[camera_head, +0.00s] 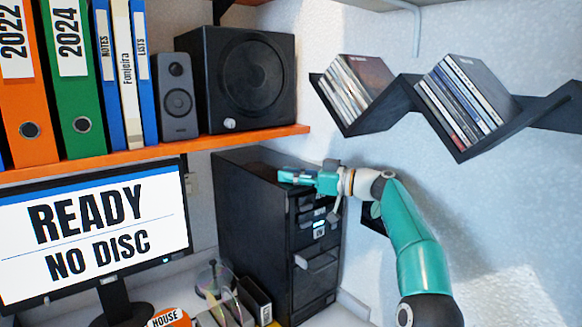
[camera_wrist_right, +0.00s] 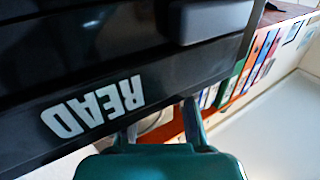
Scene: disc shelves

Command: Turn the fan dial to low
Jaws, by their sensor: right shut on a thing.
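The black tower (camera_head: 255,215) stands on the desk, with several dark bays and a small lit display on its front. My right gripper (camera_head: 290,177) reaches in from the right to the tower's upper front edge. In the right wrist view its two fingers (camera_wrist_right: 163,118) stand either side of a pale, rounded knob-like part (camera_wrist_right: 156,125), beside the upside-down "READ" lettering (camera_wrist_right: 93,106). The gripper is shut on this part, which seems to be the fan dial. Its marks and setting cannot be read. The head view hides the dial behind the gripper. My left gripper is not in view.
A monitor (camera_head: 95,230) reading "READY NO DISC" stands left of the tower. An orange shelf (camera_head: 150,149) with binders and speakers is above. A zigzag wall shelf (camera_head: 395,105) holds discs above my arm. A small disc rack (camera_head: 255,300) stands low in front.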

